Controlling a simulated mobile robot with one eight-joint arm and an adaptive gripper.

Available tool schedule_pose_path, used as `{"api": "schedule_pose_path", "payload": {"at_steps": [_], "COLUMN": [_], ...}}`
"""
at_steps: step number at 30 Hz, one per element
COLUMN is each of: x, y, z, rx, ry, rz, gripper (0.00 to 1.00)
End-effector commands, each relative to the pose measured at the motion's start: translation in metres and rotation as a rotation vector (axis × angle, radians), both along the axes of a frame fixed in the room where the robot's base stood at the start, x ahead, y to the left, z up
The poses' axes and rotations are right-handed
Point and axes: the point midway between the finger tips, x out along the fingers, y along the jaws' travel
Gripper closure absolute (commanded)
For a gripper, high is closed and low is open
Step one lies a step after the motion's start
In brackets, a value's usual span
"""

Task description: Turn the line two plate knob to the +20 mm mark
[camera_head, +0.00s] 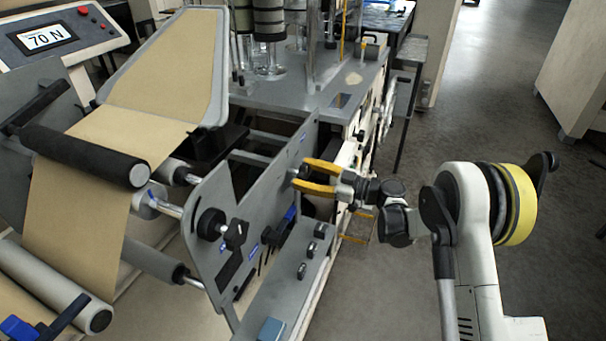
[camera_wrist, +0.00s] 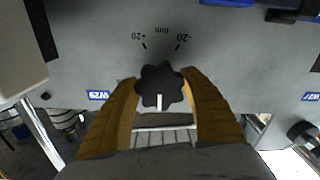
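A black lobed knob (camera_wrist: 160,85) sits on a grey plate (camera_wrist: 230,55) in the wrist view. Its white pointer line is toward the bottom of the picture. Above it are a +20 mark (camera_wrist: 138,37) at upper left, a -20 mark (camera_wrist: 183,39) at upper right and "mm" between them. My gripper (camera_wrist: 160,84) is open, with one yellow finger on each side of the knob; I cannot tell whether they touch it. In the head view my gripper (camera_head: 305,177) is at the grey plate (camera_head: 262,195), its fingers apart; the knob is largely hidden there.
Another black knob (camera_head: 235,234) is on the plate's near left part. Small dark knobs (camera_head: 311,249) line a grey ledge below. Paper-web rollers (camera_head: 85,155) and a 70 N display (camera_head: 48,37) stand at left. The floor (camera_head: 480,95) behind my arm is clear.

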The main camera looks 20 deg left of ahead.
Motion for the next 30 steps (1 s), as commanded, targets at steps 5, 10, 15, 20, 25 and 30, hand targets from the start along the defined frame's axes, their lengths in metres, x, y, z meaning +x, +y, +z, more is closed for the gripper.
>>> {"api": "schedule_pose_path", "payload": {"at_steps": [5, 10, 15, 20, 25, 30], "x": [-0.0001, -0.0001, 0.0, -0.0001, -0.0002, -0.0002], "y": [-0.0002, -0.0003, -0.0003, -0.0003, -0.0003, -0.0004], "z": [-0.0002, -0.0003, -0.0004, -0.0004, -0.0006, -0.0007], "rx": [0.001, 0.004, 0.011, 0.021, 0.034, 0.047], "ry": [0.009, 0.054, 0.153, 0.286, 0.448, 0.609], "rz": [0.0, 0.0, 0.0, 0.0, 0.0, 0.0], "gripper": [0.77, 0.77, 0.77, 0.77, 0.77, 0.77]}}
